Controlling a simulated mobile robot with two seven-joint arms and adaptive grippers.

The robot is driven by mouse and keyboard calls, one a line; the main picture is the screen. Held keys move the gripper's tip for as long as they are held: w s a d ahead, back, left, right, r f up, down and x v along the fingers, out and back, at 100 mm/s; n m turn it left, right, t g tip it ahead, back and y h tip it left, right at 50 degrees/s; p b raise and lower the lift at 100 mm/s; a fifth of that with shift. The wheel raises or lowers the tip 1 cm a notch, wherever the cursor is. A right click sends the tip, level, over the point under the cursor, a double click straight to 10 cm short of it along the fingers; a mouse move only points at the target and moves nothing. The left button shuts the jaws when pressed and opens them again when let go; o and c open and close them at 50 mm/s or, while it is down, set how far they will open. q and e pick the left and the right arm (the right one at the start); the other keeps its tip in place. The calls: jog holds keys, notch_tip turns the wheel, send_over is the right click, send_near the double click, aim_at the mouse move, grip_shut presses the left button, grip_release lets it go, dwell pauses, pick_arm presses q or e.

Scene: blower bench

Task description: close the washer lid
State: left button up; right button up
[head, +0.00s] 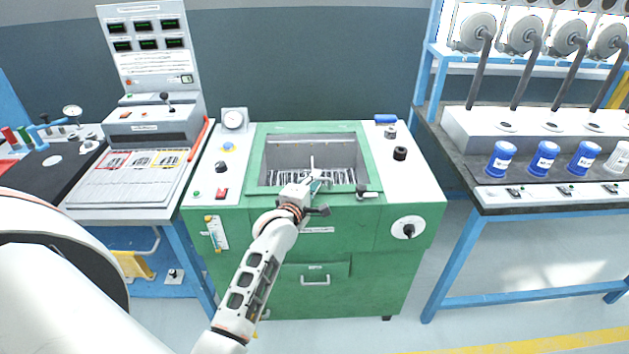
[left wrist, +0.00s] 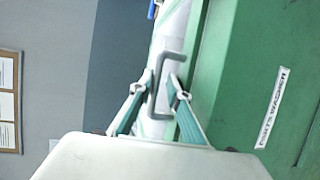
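The green parts washer (head: 300,250) stands in the middle of the head view. Its top basin (head: 335,150) is uncovered, with a dark slatted rack inside. I cannot clearly make out the lid as a separate panel. My left gripper (head: 316,181) is over the front rim of the basin, fingers pointing away from me. In the left wrist view, its two teal-edged fingers (left wrist: 163,88) stand apart, with a grey bent handle (left wrist: 165,70) at and between their tips. I cannot tell whether they touch it. The washer's green front (left wrist: 240,90) fills the right side. My right gripper is not in view.
A control console (head: 150,120) stands left. A blue-framed bench (head: 500,200) with blue-capped jars (head: 544,158) stands right. Floor between washer and bench is clear.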

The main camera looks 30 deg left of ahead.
pick_arm(q)
jog(key=v, duration=0.6)
jog(key=shift+s+f, duration=0.1)
jog(key=shift+s, duration=0.1)
jog(key=shift+s+r, duration=0.25)
jog(key=shift+s, duration=0.35)
jog(key=shift+d, duration=0.1)
jog(key=s+f+m+g+y, duration=0.1)
jog(key=s+f+m+g, duration=0.3)
jog(key=s+m, duration=1)
jog(key=s+f+m+g+y, duration=0.1)
jog(key=s+f+m+g, duration=0.3)
jog(key=s+m, duration=1)
jog(key=w+d+f+n+t+h, duration=0.2)
jog(key=d+f+h, duration=0.5)
jog(key=d+f, duration=0.5)
jog(key=d+n+t, duration=0.1)
jog(key=d, duration=0.2)
jog(key=shift+f, duration=0.4)
